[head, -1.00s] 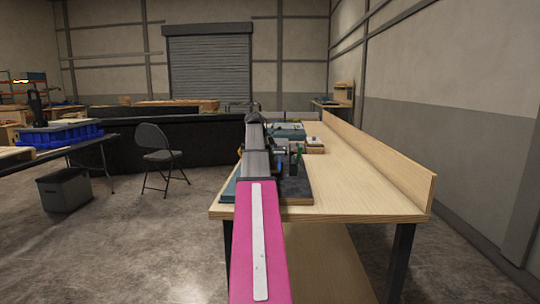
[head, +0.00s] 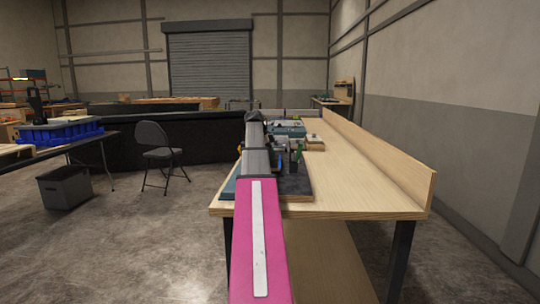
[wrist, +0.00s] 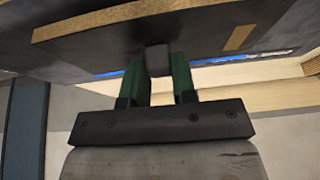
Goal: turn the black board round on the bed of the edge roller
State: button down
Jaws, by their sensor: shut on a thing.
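In the wrist view my gripper (wrist: 158,80) has two green fingers closed on a small dark grey block (wrist: 158,60). The block meets the edge of a broad dark panel, which I take for the black board (wrist: 195,35). Tan strips lie on this dark surface. Whether the block is part of the board cannot be told. In the head view my pink-covered arm reaches over the bench and hides much of the edge roller (head: 283,160). A dark slab (head: 296,187) shows at its right, at the bench's near end. The board's full outline is hidden.
The wooden bench (head: 350,185) has free top to the right of the machine, bounded by a long raised board (head: 380,160). A small wooden block (head: 315,142) lies farther back. A folding chair (head: 158,152) and a grey bin (head: 65,188) stand on the floor at left.

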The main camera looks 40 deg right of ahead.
jog(key=shift+f, duration=0.9)
dwell(0.9)
jog(key=c, duration=0.8)
grip_release()
jog(key=shift+c, duration=0.2)
jog(key=v, duration=1)
jog(key=shift+r, duration=0.35)
jog(key=shift+w+a, duration=0.15)
